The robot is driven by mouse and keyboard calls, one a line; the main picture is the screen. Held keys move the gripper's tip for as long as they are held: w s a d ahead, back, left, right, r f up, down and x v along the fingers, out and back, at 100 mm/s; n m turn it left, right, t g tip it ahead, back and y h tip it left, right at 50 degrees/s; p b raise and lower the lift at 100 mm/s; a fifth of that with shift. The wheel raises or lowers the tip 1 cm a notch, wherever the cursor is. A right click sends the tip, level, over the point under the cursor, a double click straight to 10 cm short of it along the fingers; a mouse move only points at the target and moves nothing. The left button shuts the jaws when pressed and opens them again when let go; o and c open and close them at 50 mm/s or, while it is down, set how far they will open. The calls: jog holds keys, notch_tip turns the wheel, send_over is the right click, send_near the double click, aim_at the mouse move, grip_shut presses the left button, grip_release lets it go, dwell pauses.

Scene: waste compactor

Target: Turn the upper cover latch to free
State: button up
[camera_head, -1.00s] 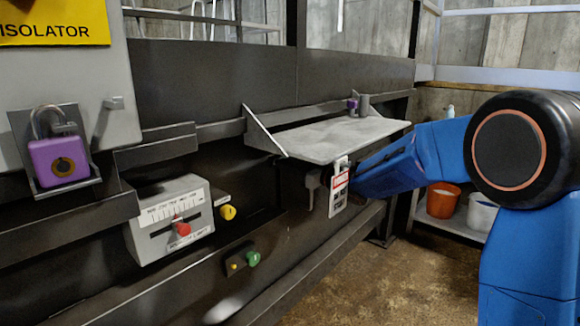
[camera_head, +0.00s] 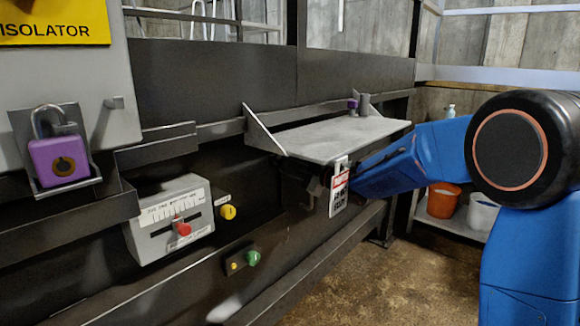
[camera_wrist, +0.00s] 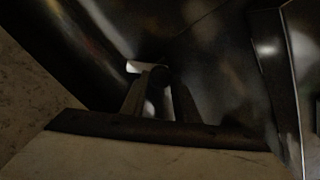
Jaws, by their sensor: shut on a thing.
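The upper cover latch (camera_head: 314,186) is a small dark piece under the pale shelf in the head view, left of a hanging red-and-white tag (camera_head: 339,191). Its outline is dim there, so I cannot read its exact angle. In the wrist view my gripper (camera_wrist: 158,97) has its two fingers closed about a dark narrow piece against the dark panel. My gripper is shut on this piece, which appears to be the latch. In the head view my fingers are largely hidden under the shelf, beyond the tag.
The pale shelf (camera_head: 340,138) juts out just above my wrist. A control box with a red knob (camera_head: 183,229), a yellow button (camera_head: 228,212) and a green button (camera_head: 253,258) are to the left. A purple padlock (camera_head: 60,162) hangs far left. An orange bucket (camera_head: 443,201) stands behind my arm.

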jog(key=n, duration=0.4)
jog(key=shift+f+n, duration=0.1)
jog(key=shift+n, duration=0.2)
jog(key=shift+f+n, duration=0.1)
jog(key=shift+n, duration=1.8)
jog(key=shift+s, duration=0.1)
jog(key=o, duration=1.1)
jog(key=shift+c, duration=0.2)
jog(key=v, duration=1.7)
jog(key=shift+s+d, duration=0.15)
